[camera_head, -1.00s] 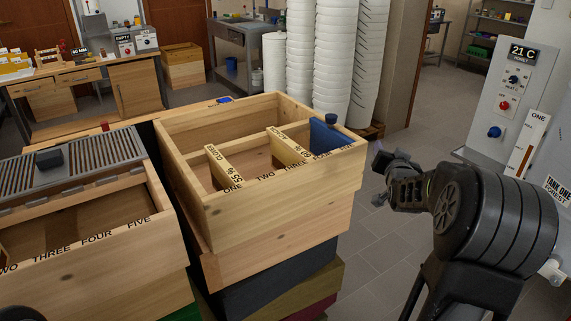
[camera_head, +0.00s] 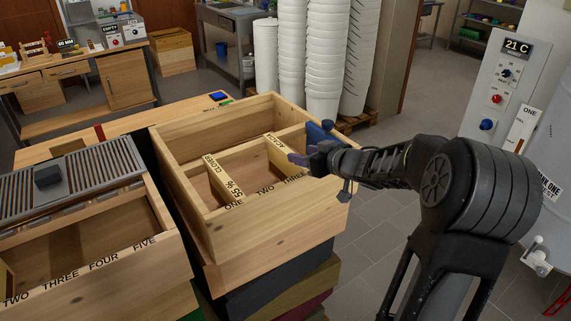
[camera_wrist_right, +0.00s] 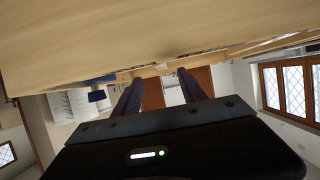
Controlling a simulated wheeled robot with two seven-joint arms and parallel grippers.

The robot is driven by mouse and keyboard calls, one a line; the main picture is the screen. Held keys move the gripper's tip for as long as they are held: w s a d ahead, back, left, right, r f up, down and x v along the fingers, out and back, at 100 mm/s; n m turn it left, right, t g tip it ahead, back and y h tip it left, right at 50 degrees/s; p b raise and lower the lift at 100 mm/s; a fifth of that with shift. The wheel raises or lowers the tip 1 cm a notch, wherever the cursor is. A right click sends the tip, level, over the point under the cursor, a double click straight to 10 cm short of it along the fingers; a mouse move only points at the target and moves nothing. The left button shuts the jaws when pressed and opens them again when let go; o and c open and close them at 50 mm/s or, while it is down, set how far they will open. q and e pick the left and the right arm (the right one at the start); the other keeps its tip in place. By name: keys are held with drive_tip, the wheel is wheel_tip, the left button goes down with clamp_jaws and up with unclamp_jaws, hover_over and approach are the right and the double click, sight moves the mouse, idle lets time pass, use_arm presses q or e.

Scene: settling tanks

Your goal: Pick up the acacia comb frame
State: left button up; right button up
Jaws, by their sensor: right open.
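The acacia comb frame (camera_head: 276,152) hangs in the right wooden box (camera_head: 275,217), its pale top bar lettered "ACACIA"; its right end is partly hidden by my right gripper. My right gripper (camera_head: 303,150) is over the box's right end, close beside the acacia frame. In the right wrist view its two dark fingers (camera_wrist_right: 160,88) are apart with nothing seen between them. I cannot tell whether they touch the frame. My left gripper is not in view.
The clover comb frame (camera_head: 225,180) hangs left in the same box. A second box (camera_head: 95,262) with a grey slotted grid (camera_head: 80,172) is at left. White bucket stacks (camera_head: 325,60) stand behind.

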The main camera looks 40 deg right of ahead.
sight(288, 151)
drive_tip(key=shift+x, duration=1.3)
drive_tip(key=x, duration=0.5)
drive_tip(key=shift+w+f, duration=0.1)
clamp_jaws()
idle(0.5)
idle(0.7)
